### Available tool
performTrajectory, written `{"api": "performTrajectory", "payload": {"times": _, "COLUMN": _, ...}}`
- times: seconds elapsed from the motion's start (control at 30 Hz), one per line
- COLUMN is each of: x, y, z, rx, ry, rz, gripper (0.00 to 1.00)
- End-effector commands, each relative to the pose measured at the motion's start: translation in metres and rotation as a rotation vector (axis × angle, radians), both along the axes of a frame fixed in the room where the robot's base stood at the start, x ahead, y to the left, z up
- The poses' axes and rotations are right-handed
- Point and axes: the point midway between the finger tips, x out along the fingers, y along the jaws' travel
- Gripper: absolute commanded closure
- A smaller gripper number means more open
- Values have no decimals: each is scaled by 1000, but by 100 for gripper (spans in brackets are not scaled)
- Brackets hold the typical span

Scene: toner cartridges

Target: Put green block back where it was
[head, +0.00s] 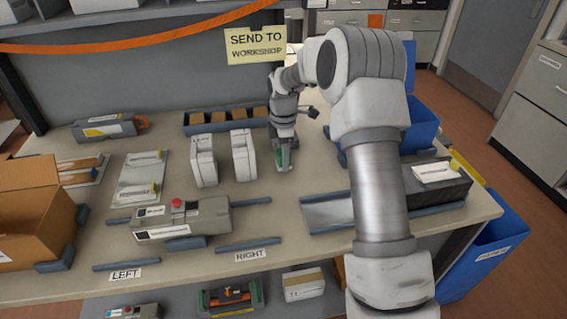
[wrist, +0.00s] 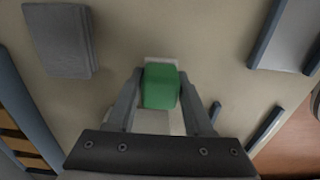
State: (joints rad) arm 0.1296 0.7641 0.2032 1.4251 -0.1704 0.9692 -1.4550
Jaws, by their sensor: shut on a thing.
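The green block (wrist: 160,86) is between the two fingers of my gripper (wrist: 160,100) in the wrist view. My gripper is shut on it. In the head view my gripper (head: 283,160) points down over the bench, right of the two upright white cartridges, and a little of the green block (head: 285,158) shows between the fingers. A pale patch or label lies under or behind the block in the wrist view. I cannot tell whether the block touches the bench.
Two white cartridges (head: 204,160) (head: 243,155) stand close to the left of my gripper. A grey machine with a red button (head: 190,218) lies in front. A blue-edged tray (head: 328,212) with a dark box (head: 440,185) is at right. A brown carton (head: 30,215) stands far left.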

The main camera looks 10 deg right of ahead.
Motion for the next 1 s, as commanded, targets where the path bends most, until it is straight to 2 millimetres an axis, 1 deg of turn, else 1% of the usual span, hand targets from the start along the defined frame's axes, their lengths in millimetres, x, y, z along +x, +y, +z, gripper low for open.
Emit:
{"api": "performTrajectory", "payload": {"times": 0.03, "x": 0, "y": 0, "z": -11, "rx": 0, "ry": 2, "rz": 1, "gripper": 93}}
{"api": "performTrajectory", "payload": {"times": 0.1, "x": 0, "y": 0, "z": -17, "rx": 0, "ry": 2, "rz": 1, "gripper": 93}}
{"api": "performTrajectory", "payload": {"times": 0.33, "x": 0, "y": 0, "z": -17, "rx": 0, "ry": -1, "rz": 1, "gripper": 93}}
{"api": "performTrajectory", "payload": {"times": 0.47, "x": 0, "y": 0, "z": -20, "rx": 0, "ry": 0, "rz": 1, "gripper": 93}}
{"api": "performTrajectory", "payload": {"times": 0.5, "x": 0, "y": 0, "z": -20, "rx": 0, "ry": 0, "rz": 1, "gripper": 45}}
{"api": "performTrajectory", "payload": {"times": 0.63, "x": 0, "y": 0, "z": -20, "rx": 0, "ry": 0, "rz": 1, "gripper": 21}}
{"api": "performTrajectory", "payload": {"times": 0.67, "x": 0, "y": 0, "z": -20, "rx": 0, "ry": 0, "rz": 1, "gripper": 18}}
{"api": "performTrajectory", "payload": {"times": 0.9, "x": 0, "y": 0, "z": -20, "rx": 0, "ry": 0, "rz": 1, "gripper": 18}}
{"api": "performTrajectory", "payload": {"times": 1.0, "x": 0, "y": 0, "z": -15, "rx": 0, "ry": -1, "rz": 1, "gripper": 18}}
